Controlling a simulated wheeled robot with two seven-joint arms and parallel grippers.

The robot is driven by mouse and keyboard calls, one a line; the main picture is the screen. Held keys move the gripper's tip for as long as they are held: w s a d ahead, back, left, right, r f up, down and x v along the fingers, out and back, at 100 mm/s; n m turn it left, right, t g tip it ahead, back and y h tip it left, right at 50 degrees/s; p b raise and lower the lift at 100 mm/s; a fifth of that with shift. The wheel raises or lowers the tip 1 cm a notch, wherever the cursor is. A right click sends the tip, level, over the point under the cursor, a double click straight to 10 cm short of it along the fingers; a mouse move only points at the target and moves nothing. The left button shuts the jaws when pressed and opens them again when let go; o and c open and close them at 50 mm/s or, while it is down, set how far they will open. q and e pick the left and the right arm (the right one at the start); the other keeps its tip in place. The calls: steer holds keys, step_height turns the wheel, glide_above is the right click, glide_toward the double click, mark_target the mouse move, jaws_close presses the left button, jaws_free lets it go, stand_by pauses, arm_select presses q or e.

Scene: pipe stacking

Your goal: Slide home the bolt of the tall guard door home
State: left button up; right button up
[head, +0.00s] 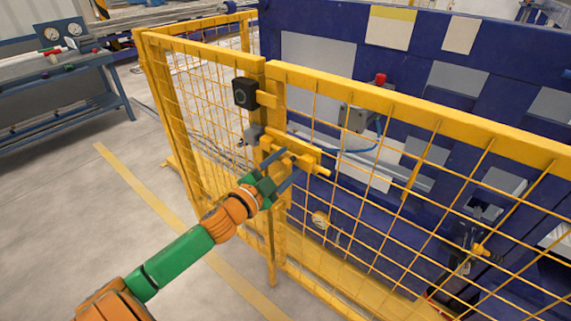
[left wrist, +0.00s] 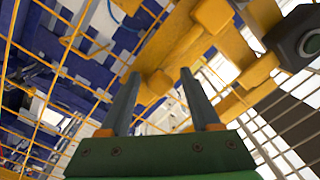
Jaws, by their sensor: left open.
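The tall guard door (head: 415,100) is a yellow frame with wire mesh on the right in the head view. Its yellow bolt (head: 321,171) lies roughly level across a yellow plate near the door's left post. The bolt assembly also shows in the left wrist view (left wrist: 195,48), above the fingertips. My left gripper (head: 288,165) is at the bolt, with its fingers apart. In the left wrist view, a yellow knob-like part (left wrist: 157,82) shows between the fingertips; I cannot tell whether they touch it. My right gripper is out of view.
A black boxed switch (head: 245,93) sits on the post above the bolt. Yellow mesh fencing (head: 205,105) continues to the left. A blue machine (head: 335,60) with a red button stands behind the door. The floor on the left is clear up to a workbench (head: 60,90).

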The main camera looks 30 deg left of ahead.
arm_select(q)
steer(key=shift+c, duration=0.2)
jaws_close()
stand_by(1.1)
